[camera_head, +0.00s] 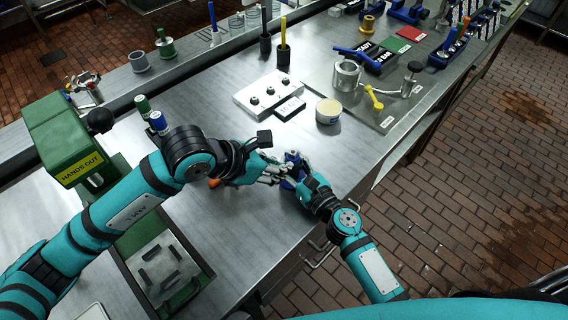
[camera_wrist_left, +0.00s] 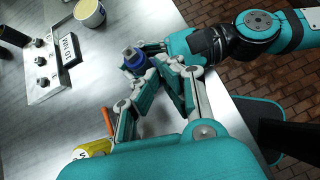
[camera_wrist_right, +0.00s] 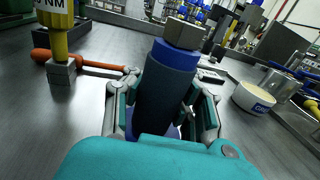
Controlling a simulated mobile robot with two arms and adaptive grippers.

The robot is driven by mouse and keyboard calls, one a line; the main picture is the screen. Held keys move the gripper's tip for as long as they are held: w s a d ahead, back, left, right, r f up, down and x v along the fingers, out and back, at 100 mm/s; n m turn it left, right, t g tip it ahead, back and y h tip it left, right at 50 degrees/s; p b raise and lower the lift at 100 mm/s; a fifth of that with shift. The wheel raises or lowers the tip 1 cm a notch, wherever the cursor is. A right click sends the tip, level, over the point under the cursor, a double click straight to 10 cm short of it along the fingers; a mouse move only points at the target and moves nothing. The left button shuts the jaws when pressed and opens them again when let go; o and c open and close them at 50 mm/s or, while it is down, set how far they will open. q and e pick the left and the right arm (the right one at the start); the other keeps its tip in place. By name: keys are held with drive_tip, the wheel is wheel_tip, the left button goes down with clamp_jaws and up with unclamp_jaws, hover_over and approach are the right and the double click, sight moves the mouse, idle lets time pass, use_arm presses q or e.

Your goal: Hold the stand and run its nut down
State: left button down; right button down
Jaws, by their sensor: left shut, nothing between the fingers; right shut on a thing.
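The stand (camera_head: 292,157) is a dark blue cylinder near the table's right edge. In the right wrist view the stand (camera_wrist_right: 168,82) has a brighter blue collar and a beige-grey angular nut (camera_wrist_right: 184,32) on top. My right gripper (camera_head: 298,180) is shut around the stand's body from the right. My left gripper (camera_head: 277,172) is shut and empty, close beside the stand on its left. In the left wrist view the stand (camera_wrist_left: 136,64) shows just ahead of the left fingers. I cannot tell whether those fingers touch it.
A yellow NM-marked tool (camera_wrist_right: 57,40) and an orange-handled tool (camera_wrist_right: 100,66) are beside my grippers. A round tub (camera_head: 328,111) and a white block with knobs (camera_head: 268,94) stand behind. A green machine (camera_head: 62,140) is at left.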

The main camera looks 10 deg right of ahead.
use_arm(q)
wheel_tip(320, 180, up, 4)
drive_tip(key=s+a, duration=0.2)
drive_tip(key=s, duration=0.1)
drive_tip(key=s+d+f+n+g+h, duration=0.1)
drive_tip(key=s+d+f+g+h, duration=0.1)
drive_tip(key=s, duration=0.2)
drive_tip(key=n+t+h, duration=0.5)
drive_tip(key=n+t, duration=0.3)
drive_tip(key=n, duration=1.1)
approach(293, 153)
drive_tip(key=s+f, duration=0.1)
drive_tip(key=s, duration=0.2)
drive_tip(key=x, duration=1)
drive_tip(key=shift+s+d+f, duration=0.15)
drive_tip(key=shift+s+d, duration=0.1)
drive_tip(key=shift+s, duration=0.1)
